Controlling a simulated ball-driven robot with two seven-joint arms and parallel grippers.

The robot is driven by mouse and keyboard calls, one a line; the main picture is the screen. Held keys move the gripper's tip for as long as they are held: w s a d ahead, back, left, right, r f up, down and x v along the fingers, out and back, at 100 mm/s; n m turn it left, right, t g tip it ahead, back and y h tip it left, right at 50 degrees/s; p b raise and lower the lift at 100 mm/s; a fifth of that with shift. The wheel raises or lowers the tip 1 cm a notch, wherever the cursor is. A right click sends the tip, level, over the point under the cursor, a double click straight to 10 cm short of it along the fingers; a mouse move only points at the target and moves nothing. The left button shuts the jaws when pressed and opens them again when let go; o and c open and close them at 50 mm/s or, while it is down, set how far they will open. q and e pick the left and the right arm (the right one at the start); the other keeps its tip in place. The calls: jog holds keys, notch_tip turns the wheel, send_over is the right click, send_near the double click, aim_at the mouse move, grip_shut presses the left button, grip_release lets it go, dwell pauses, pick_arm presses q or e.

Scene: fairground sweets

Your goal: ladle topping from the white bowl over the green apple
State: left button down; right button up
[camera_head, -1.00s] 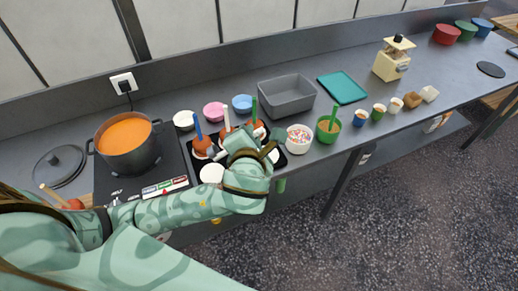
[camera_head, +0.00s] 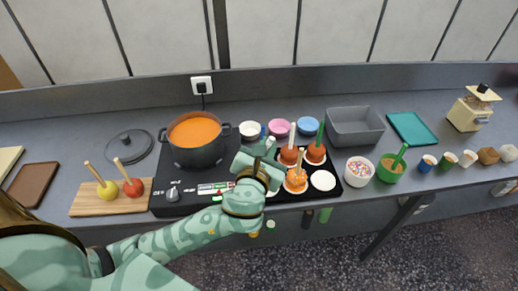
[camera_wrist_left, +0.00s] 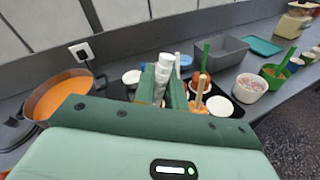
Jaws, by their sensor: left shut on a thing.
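The white bowl (camera_head: 360,172) holds coloured sprinkles and stands right of the black tray; it also shows in the wrist view (camera_wrist_left: 249,90). On the tray stand a caramel apple with a green stick (camera_head: 316,153), one with a pale stick (camera_head: 288,156) and, in front, a crumb-coated apple (camera_head: 296,181). A yellow-green apple (camera_head: 107,190) with a wooden stick is on the board. My right gripper is not in view.
A green bowl (camera_head: 388,172) with a green ladle (camera_head: 400,154) stands right of the white bowl. A pot (camera_head: 196,150) of orange liquid sits on the hob behind my arm. An empty saucer (camera_head: 322,181) is at the tray's front right. A grey bin (camera_head: 356,138) stands behind.

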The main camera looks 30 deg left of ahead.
pick_arm(q)
jog(key=w+d+f+m+h+p, duration=0.1)
jog(key=w+d+m+h+p, duration=0.2)
jog(key=h, duration=0.7)
jog(key=w+d, duration=0.2)
jog(key=w, duration=0.1)
jog(key=shift+d+t+p, duration=0.15)
jog(key=shift+t+p, duration=0.2)
jog(key=shift+t, duration=0.05)
jog(key=shift+d, duration=0.1)
jog(key=shift+s, duration=0.1)
